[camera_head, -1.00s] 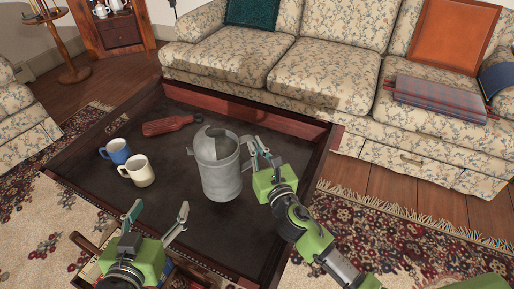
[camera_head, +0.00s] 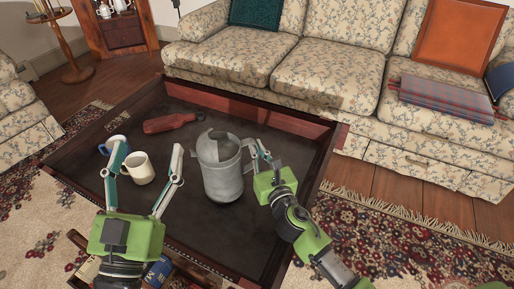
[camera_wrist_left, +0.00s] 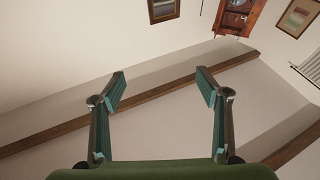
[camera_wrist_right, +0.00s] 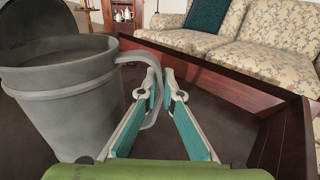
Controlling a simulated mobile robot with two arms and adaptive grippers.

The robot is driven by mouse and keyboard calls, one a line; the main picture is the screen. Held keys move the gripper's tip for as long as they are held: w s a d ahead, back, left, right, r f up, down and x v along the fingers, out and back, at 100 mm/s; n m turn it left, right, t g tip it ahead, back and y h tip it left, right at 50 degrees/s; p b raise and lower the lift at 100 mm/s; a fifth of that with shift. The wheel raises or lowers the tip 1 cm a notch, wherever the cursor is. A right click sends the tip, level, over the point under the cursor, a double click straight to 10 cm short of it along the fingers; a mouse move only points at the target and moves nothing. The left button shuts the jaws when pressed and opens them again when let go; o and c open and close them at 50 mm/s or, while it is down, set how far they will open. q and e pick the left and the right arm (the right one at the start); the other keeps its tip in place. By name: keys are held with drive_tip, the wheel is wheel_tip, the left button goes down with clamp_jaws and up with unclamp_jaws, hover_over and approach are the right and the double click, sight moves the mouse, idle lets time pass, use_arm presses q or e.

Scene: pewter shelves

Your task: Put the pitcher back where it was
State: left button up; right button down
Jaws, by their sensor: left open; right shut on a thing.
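The grey metal pitcher (camera_head: 222,172) stands upright in the dark wooden tray-like table, right of its middle. It also shows at the left of the right wrist view (camera_wrist_right: 68,95). My right gripper (camera_head: 262,158) is at the pitcher's right side, shut on its handle (camera_wrist_right: 152,88). My left gripper (camera_head: 146,160) is open and empty, raised in front of the mugs, left of the pitcher. Whether the pitcher touches the table surface is hard to tell.
The table's raised rim (camera_head: 315,185) runs close to my right gripper. A floral sofa (camera_head: 320,75) stands behind. Books (camera_head: 158,272) sit at the near edge.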

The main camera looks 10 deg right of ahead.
use_arm(q)
drive_tip(key=shift+s+r+t, duration=0.35)
drive_tip(key=shift+r+t, duration=0.05)
drive_tip(key=shift+r, duration=0.25)
drive_tip(key=shift+s+r+t, duration=0.3)
drive_tip(key=shift+r+t, duration=0.1)
drive_tip(key=shift+r, duration=0.25)
use_arm(e)
drive_tip(key=shift+f, duration=0.2)
use_arm(q)
drive_tip(key=shift+s+r, duration=0.1)
drive_tip(key=shift+r, duration=0.05)
use_arm(e)
drive_tip(key=c, duration=2.4)
unclamp_jaws()
drive_tip(key=shift+f, duration=0.3)
drive_tip(key=shift+o, duration=0.9)
drive_tip(key=shift+r, duration=0.1)
